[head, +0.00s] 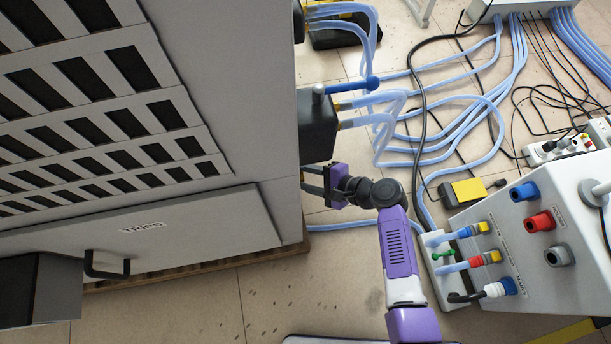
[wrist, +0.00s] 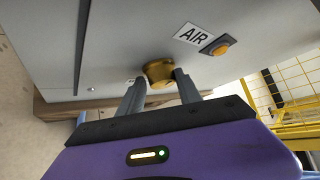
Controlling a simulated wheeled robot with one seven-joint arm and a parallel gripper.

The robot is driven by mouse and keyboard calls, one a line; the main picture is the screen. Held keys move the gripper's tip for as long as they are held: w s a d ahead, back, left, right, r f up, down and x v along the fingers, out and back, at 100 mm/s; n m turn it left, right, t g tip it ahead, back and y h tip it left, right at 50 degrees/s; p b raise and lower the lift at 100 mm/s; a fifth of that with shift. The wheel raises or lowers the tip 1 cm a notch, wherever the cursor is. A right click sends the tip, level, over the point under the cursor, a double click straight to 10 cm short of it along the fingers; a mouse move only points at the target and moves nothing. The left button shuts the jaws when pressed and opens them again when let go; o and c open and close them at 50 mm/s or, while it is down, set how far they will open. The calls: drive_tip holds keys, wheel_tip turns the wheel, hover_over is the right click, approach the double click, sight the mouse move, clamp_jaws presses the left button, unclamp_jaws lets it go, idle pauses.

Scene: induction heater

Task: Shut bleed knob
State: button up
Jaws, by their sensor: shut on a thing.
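A round brass knob (wrist: 158,70), which I take to be the bleed knob, sticks out of the grey cabinet face in the wrist view. My gripper (wrist: 159,79) has one finger on each side of it and is shut on it. In the head view my gripper (head: 312,181) reaches the right side of the large grey cabinet (head: 240,110), below a dark block with hoses. The knob itself is hidden there. How far the knob is turned cannot be told.
A blue-handled valve (head: 350,87) and pale blue hoses (head: 385,125) are just above my gripper. A grey connector box (head: 540,240) stands at right. Yellow mesh fencing (wrist: 290,90) shows at right.

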drive_tip(key=shift+w+a+r, duration=0.15)
drive_tip(key=shift+a+r, duration=0.05)
drive_tip(key=shift+r, duration=0.05)
drive_tip(key=o, duration=1.3)
drive_tip(key=shift+d, duration=0.1)
drive_tip(key=p+v, duration=0.3)
drive_tip(key=v, duration=0.4)
drive_tip(key=shift+d+r+p, duration=0.1)
drive_tip(key=shift+d+p, duration=0.2)
drive_tip(key=shift+p, duration=0.05)
